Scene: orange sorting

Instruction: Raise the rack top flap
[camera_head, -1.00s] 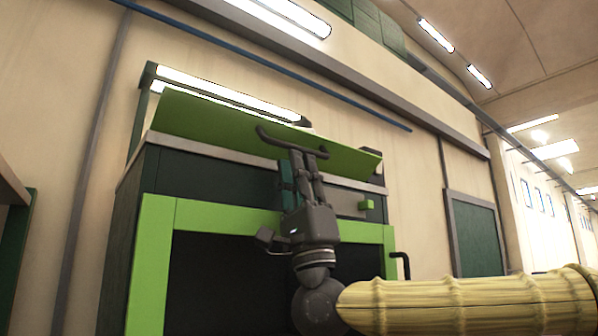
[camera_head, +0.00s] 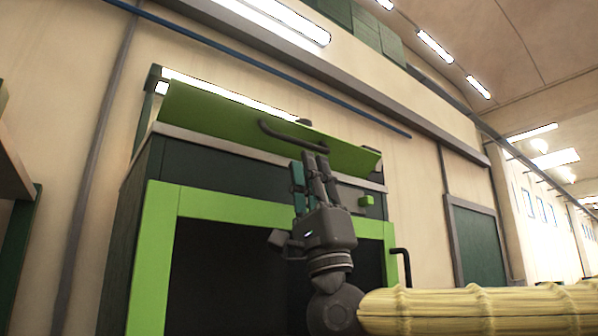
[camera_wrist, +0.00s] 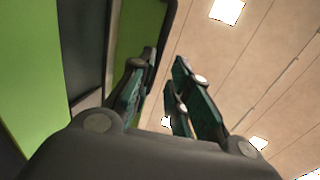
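The rack (camera_head: 150,235) is a dark cabinet with a bright green front frame. Its green top flap (camera_head: 220,117) stands tilted up above the rack's top edge, with a dark bar handle (camera_head: 290,137) across its face. My gripper (camera_head: 313,163) is just below the right end of the handle, fingers pointing up. In the wrist view my gripper (camera_wrist: 160,95) has its fingers apart. The dark handle bar (camera_wrist: 166,45) runs by the left finger there; I cannot tell whether it touches. The flap's green face (camera_wrist: 130,30) shows behind it.
A small green block (camera_head: 366,201) sits on the rack's front right of my gripper. A dark bent handle (camera_head: 402,262) juts out at the rack's right side. A lamp bar (camera_head: 230,95) is behind the flap. A shelf edge (camera_head: 20,165) stands at far left.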

